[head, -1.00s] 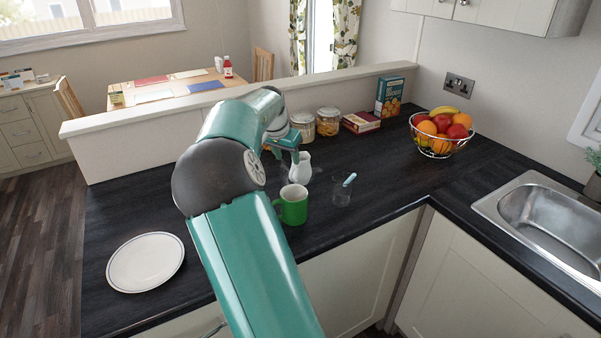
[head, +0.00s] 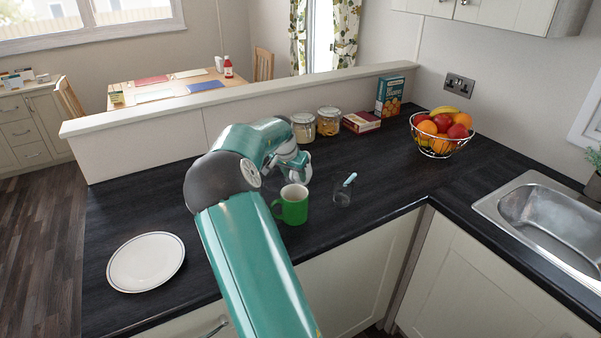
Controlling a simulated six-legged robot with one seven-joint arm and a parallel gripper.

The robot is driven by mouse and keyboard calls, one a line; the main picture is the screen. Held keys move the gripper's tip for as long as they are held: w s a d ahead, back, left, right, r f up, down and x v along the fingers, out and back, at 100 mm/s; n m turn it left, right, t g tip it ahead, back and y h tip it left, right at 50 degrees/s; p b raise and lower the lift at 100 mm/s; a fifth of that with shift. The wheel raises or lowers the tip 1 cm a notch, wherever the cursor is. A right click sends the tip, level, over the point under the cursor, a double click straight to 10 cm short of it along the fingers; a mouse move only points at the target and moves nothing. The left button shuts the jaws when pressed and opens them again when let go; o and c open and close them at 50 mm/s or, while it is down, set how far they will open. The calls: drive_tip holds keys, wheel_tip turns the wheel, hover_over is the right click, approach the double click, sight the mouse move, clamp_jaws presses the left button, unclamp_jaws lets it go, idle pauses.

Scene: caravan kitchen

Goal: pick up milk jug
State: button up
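The white milk jug (head: 302,175) stands on the dark worktop behind the green mug (head: 292,205). Most of it is hidden by my gripper, and only a small pale part shows. My gripper (head: 299,164) is low at the jug, at its upper part. Its fingers are small and overlap the jug in the picture, so I cannot tell whether they touch it or are open or shut.
A clear glass with a pale blue-tipped item (head: 344,190) stands just right of the jug. A white plate (head: 146,262) lies at left.

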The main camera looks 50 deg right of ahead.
clamp_jaws()
drive_tip(key=shift+r, duration=0.3)
drive_tip(key=shift+r, duration=1.15)
drive_tip(key=s+a+r, duration=0.3)
drive_tip(key=a+r, duration=0.7)
drive_tip(key=a, duration=0.3)
drive_tip(key=shift+a, duration=0.25)
drive_tip(key=shift+s+r, duration=0.1)
idle(2.3)
